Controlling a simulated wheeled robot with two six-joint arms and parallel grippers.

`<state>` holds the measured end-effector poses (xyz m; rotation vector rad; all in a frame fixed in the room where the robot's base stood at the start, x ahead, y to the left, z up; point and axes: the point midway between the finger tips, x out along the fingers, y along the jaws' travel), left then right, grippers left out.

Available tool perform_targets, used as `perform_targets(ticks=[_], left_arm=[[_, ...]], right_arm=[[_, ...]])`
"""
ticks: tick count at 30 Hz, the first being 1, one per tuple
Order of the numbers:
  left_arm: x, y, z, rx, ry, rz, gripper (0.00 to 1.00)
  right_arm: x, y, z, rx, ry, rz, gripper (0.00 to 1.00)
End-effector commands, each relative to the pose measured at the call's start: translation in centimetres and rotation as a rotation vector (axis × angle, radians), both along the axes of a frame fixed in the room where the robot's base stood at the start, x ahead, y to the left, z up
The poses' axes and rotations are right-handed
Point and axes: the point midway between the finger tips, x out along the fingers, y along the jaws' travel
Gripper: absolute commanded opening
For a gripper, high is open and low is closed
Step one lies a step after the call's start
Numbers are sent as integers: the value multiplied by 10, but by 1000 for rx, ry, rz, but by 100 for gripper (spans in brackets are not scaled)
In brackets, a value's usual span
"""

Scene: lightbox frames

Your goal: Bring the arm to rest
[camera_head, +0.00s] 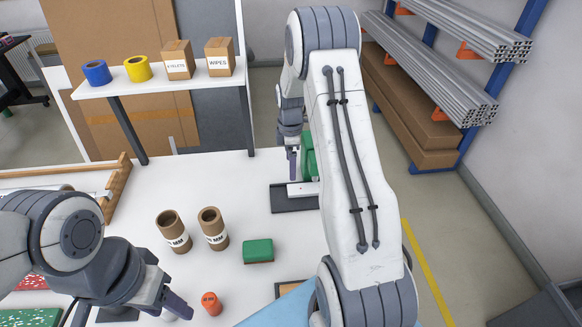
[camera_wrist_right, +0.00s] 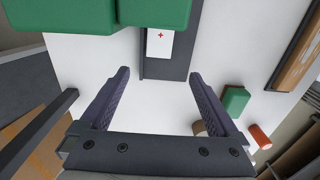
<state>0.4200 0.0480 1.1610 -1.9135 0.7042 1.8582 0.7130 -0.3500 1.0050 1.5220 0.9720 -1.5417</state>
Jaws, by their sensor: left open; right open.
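My right arm fills the middle of the head view, and its gripper (camera_head: 292,160) hangs over the far right of the white table (camera_head: 235,180), partly hidden by the arm. In the right wrist view this gripper (camera_wrist_right: 159,75) has its two purple fingers wide apart with nothing between them. A green case (camera_wrist_right: 100,15) lies just beyond the fingertips there, beside a dark plate (camera_wrist_right: 180,65) with a red-cross card (camera_wrist_right: 160,43). My left gripper (camera_head: 178,305) is low over the table at the front left, open and empty beside an orange cylinder (camera_head: 212,303).
Two cardboard tubes (camera_head: 213,228) and a green block (camera_head: 258,251) stand mid-table. A raised shelf (camera_head: 190,82) at the back holds blue tape (camera_head: 96,72), yellow tape (camera_head: 137,68) and two boxes (camera_head: 219,57). A rack of metal pipes (camera_head: 440,65) stands right.

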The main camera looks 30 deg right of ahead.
Motion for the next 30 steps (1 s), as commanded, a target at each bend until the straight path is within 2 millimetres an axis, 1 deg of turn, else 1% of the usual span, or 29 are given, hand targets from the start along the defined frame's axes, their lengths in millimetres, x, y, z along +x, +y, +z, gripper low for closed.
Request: perform_targets(ticks=[11, 14, 15, 17, 20, 21, 23, 24, 26, 27, 29, 30], left_arm=[[0, 0, 0, 0, 0, 0, 50], [0, 0, 0, 0, 0, 0, 50], [0, 0, 0, 0, 0, 0, 50], [0, 0, -1, 0, 0, 0, 50], [0, 0, -3, 0, 0, 0, 50], [0, 0, -4, 0, 0, 0, 50], [0, 0, -5, 0, 0, 0, 50], [0, 0, -6, 0, 0, 0, 50], [0, 0, -7, 0, 0, 0, 50], [0, 0, -8, 0, 0, 0, 50], [0, 0, -9, 0, 0, 0, 50], [0, 0, -10, 0, 0, 0, 50]], right_arm=[[0, 0, 0, 0, 0, 0, 96], [1, 7, 4, 0, -2, -4, 96], [1, 15, 8, 0, -5, -7, 96], [1, 33, 18, 0, -9, -19, 96], [-5, 78, 41, 4, -16, -54, 96], [-11, 99, 51, 6, -20, -74, 96], [-22, 130, 67, 11, -23, -104, 96], [-32, 151, 76, 14, -26, -124, 96], [-49, 180, 90, 19, -29, -156, 96], [-63, 198, 98, 24, -30, -177, 96], [-86, 224, 109, 31, -31, -211, 96], [-103, 240, 116, 38, -30, -236, 96]])
